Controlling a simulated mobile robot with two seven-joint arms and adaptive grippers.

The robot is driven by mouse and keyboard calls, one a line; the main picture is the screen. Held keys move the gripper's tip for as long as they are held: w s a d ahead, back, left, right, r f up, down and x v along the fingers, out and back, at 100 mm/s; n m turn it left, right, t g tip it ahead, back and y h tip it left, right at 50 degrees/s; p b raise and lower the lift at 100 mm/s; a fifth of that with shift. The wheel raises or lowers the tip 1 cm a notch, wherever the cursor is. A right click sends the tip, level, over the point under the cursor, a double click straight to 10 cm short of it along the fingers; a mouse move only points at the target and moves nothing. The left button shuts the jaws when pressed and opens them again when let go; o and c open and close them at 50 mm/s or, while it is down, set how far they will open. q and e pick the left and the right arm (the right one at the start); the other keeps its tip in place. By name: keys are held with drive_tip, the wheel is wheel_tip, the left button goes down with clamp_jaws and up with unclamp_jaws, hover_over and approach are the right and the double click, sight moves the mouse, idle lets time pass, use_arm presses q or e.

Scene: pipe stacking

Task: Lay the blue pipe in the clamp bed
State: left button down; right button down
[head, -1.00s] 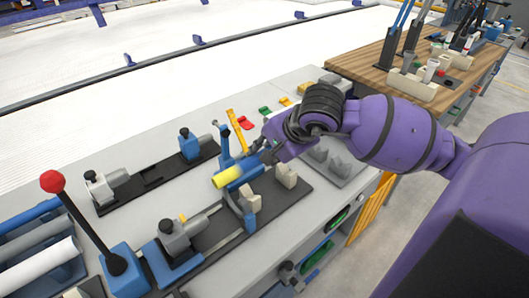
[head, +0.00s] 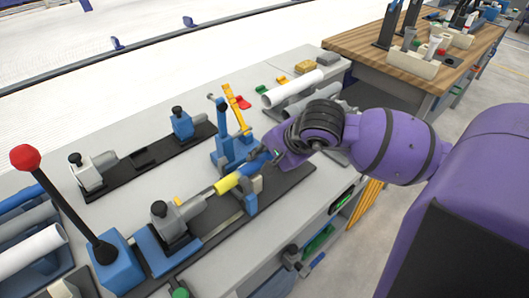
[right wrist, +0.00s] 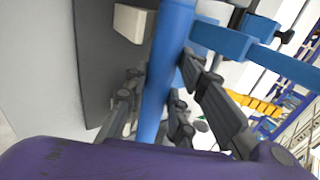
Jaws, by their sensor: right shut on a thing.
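The blue pipe (right wrist: 167,65) runs between the fingers of my right gripper (right wrist: 158,105) in the right wrist view. In the head view my right gripper (head: 266,160) is shut on this pipe. A yellow section (head: 227,183) at its left end lies over the clamp bed, close to the grey clamp block. The clamp bed has a dark base plate (head: 290,185), a grey clamp block (head: 180,215) and a blue support (head: 250,203). Whether the pipe touches the support cannot be told. My left gripper is out of view.
A lever with a red knob (head: 25,157) stands at the left, beside a rack with a white pipe (head: 32,250). A second dark fixture (head: 143,157) lies behind the clamp bed. Another white pipe (head: 292,88) lies at the back right. A wooden table (head: 365,48) stands beyond.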

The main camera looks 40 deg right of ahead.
drive_tip(key=shift+f, duration=0.35)
drive_tip(key=c, duration=1.4)
unclamp_jaws()
drive_tip(key=v, duration=0.7)
drive_tip(key=shift+s+r, duration=0.1)
drive_tip(key=shift+r, duration=0.1)
